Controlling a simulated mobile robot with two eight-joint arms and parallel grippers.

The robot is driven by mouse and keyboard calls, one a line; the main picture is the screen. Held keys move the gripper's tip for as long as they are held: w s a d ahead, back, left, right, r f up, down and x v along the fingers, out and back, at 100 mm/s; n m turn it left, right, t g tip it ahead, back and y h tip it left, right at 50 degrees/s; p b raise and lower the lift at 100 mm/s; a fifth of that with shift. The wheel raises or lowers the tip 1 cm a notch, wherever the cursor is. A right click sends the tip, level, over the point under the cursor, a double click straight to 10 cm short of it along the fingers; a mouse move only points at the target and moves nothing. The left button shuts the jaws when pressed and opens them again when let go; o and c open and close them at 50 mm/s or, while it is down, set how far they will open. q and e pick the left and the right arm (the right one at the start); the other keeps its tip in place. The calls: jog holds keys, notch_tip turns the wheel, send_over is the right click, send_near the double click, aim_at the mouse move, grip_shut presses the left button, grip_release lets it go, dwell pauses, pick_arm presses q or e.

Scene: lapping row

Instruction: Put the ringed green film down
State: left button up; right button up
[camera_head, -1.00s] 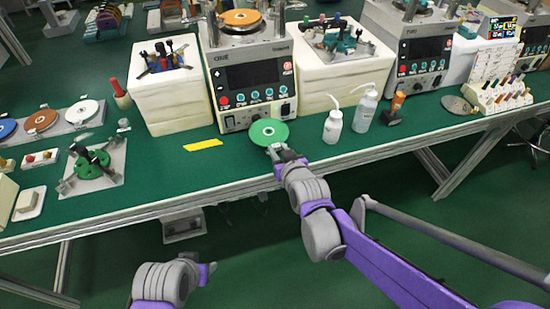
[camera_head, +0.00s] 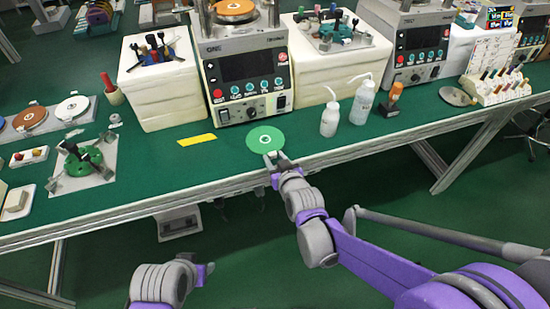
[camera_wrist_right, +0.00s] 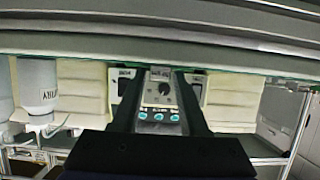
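The green film (camera_head: 265,139) is a flat round disc with a white ring at its middle. It is over the table's front part, below the central machine, and looks level. I cannot tell whether it touches the table. My right gripper (camera_head: 273,157) is at the film's near edge and appears shut on it. In the right wrist view my right gripper's dark fingers (camera_wrist_right: 158,78) point at the machine's panel; the film cannot be made out there. My left gripper (camera_head: 205,272) is low in front of the table, away from the film, its fingers unclear.
The green table (camera_head: 225,165) has a yellow strip (camera_head: 197,140) left of the film. Two white bottles (camera_head: 330,120) stand to its right. The control machine (camera_head: 245,75) stands behind. A fixture with a green part (camera_head: 84,162) is at left. Table between fixture and film is mostly clear.

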jog(key=shift+o, duration=1)
jog(key=shift+r, duration=0.2)
jog(key=shift+s+d+r, duration=0.1)
jog(key=shift+s+r, duration=0.1)
jog(key=shift+s, duration=0.15)
jog(key=p+v, duration=0.2)
jog(key=v, duration=0.9)
jog(key=s+d+f+m+g+h, duration=0.1)
jog(key=s+d+f+g+h, duration=0.1)
jog(key=s+d+g, duration=0.2)
jog(key=s+d+f+m+g+h, duration=0.2)
jog(key=s+d, duration=0.8)
jog(key=s, duration=0.5)
jog(key=shift+s+f+m+g, duration=0.3)
jog(key=shift+f+g, duration=0.35)
jog(key=shift+g, duration=0.45)
